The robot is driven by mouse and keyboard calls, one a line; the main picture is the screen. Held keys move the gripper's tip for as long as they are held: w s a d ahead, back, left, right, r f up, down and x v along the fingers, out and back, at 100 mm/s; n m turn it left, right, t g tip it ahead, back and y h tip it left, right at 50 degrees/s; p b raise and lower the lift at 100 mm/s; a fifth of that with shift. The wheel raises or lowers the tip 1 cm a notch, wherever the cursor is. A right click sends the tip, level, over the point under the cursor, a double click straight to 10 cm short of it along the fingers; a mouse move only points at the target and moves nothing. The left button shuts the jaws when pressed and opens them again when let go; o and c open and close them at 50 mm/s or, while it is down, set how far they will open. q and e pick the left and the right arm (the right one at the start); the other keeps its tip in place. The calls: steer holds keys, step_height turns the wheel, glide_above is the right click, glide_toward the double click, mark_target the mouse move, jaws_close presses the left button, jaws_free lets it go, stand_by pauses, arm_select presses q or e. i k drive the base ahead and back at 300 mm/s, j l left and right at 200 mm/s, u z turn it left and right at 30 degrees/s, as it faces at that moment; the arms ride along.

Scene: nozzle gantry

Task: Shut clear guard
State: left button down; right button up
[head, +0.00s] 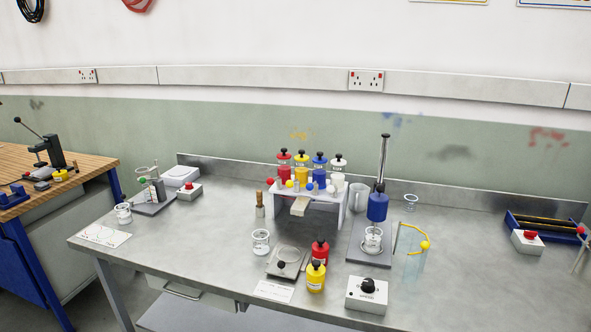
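The clear guard (413,264) is a see-through curved panel with a yellow top edge and a yellow ball knob (425,245). It stands on the right side of the overhead stirrer (377,207), which has a blue motor body on a metal post. A glass beaker (372,240) sits under the motor on the stirrer's grey base plate (368,255). The guard stands out to the right of the beaker, and the beaker's front is uncovered. Neither of my grippers is in view.
A control box with a black knob (367,294) stands in front of the stirrer. Red (320,250) and yellow (316,276) bottles stand to its left, near the white nozzle gantry (341,205). Bare metal bench (465,275) lies right of the guard.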

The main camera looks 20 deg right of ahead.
mark_target(425, 246)
steer(key=z, duration=1.25)
